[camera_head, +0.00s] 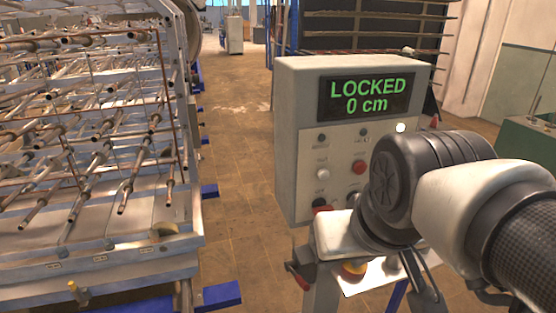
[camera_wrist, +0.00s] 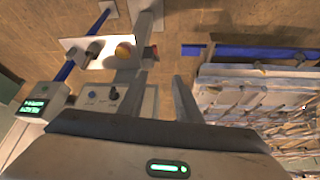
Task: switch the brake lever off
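A lever with a dark red grip (camera_head: 299,277), which looks like the brake lever, sticks out from the left side of the post under the control box, tilted down. In the wrist view its reddish part (camera_wrist: 150,52) shows beyond the fingertips, beside the yellow button (camera_wrist: 123,51). My gripper (camera_wrist: 158,84) has its two fingers apart with nothing seen between them. It does not appear to touch the lever. In the head view my arm's wrist hides most of the gripper. The display (camera_head: 366,97) reads "LOCKED 0 cm".
The grey control box (camera_head: 297,140) carries several knobs and buttons, partly hidden by my arm. A white plate (camera_head: 375,275) with a yellow button sits below it. A large rack of metal rods (camera_head: 90,110) stands at left. Tiled floor (camera_head: 235,170) lies clear between them.

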